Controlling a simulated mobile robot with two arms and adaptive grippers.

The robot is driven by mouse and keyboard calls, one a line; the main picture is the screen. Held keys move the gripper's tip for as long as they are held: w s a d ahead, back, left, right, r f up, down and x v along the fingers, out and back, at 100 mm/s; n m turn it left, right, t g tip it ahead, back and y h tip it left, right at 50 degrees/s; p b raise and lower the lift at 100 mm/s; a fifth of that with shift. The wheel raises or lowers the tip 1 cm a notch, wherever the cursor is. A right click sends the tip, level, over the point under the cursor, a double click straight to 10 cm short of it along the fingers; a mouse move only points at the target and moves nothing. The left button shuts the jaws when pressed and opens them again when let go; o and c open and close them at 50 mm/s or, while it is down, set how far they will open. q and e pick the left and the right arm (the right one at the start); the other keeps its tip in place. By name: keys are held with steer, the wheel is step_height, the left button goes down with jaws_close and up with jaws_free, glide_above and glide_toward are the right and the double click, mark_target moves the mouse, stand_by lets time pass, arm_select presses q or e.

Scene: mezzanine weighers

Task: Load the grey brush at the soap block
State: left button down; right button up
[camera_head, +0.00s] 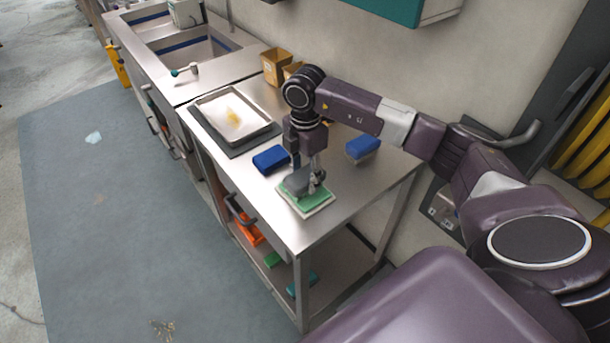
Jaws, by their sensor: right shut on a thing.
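My right gripper (314,178) points down over the near part of the steel table (350,184) and is shut on the grey brush (297,185). The brush is low over the green soap block (308,198) and covers part of it. I cannot tell for sure whether its underside touches the soap. The soap block lies on a pale, flat dish (310,211) near the table's front edge. My left gripper is not in view.
A metal tray (262,131) with a yellow smear (233,117) lies on a dark mat further back. A blue block (270,159) lies left of the gripper, another blue-topped block (362,148) right of it. Brown boxes (275,66) stand near the wall. A sink (192,52) is beyond.

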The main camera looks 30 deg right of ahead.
mark_target(305, 174)
steer(key=shift+r+p, duration=2.5)
steer(key=shift+r, duration=1)
